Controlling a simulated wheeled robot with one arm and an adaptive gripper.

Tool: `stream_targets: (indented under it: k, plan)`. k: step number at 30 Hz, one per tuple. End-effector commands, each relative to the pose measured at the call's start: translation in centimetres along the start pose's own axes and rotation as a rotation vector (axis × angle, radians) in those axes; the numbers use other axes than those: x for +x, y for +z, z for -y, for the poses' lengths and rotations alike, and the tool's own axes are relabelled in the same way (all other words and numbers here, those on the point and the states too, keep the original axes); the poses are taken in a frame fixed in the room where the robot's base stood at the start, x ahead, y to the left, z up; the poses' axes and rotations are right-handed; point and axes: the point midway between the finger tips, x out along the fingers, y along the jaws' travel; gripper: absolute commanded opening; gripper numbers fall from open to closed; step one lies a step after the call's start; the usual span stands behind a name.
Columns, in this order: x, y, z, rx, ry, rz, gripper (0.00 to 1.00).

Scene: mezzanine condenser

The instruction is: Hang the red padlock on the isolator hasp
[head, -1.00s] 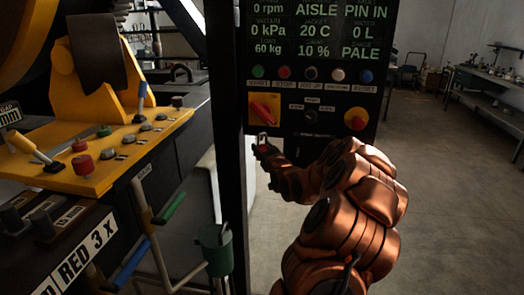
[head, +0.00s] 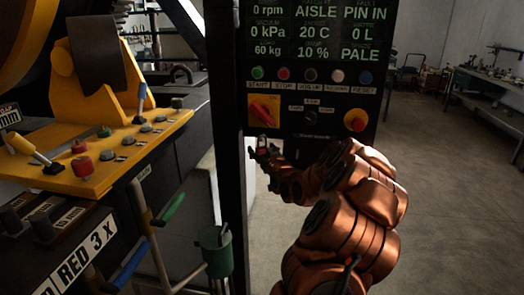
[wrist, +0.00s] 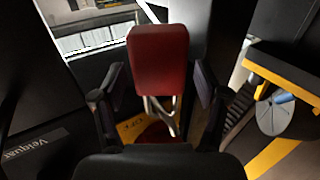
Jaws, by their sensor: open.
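The red padlock (wrist: 159,60) is in the wrist view, its body between my fingers and its metal shackle (wrist: 160,108) toward the isolator. My gripper (wrist: 158,98) is open, with a gap on each side of the padlock. Behind the shackle are the red isolator handle (wrist: 157,133) and its yellow plate (wrist: 130,129). The shackle overlaps the hasp area; I cannot tell whether it passes through the hasp. In the head view, my gripper (head: 262,150) is just below the isolator's yellow plate (head: 277,111), with the small padlock (head: 262,146) between its fingers.
The black control panel (head: 318,75) carries a row of buttons and a red emergency knob (head: 355,120) right of the isolator. A dark post (head: 226,150) stands just left of my gripper. A yellow console (head: 90,165) is further left. Open floor (head: 440,210) lies right.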

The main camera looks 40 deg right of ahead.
Motion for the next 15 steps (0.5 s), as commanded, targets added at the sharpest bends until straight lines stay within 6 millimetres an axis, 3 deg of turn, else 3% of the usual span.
stream_targets:
  k: [8,15]
  plan:
    - [-0.3,0.0,0.0,0.001,0.000,0.001,0.74]
    - [-2.6,0.1,-0.1,0.000,0.002,0.003,0.74]
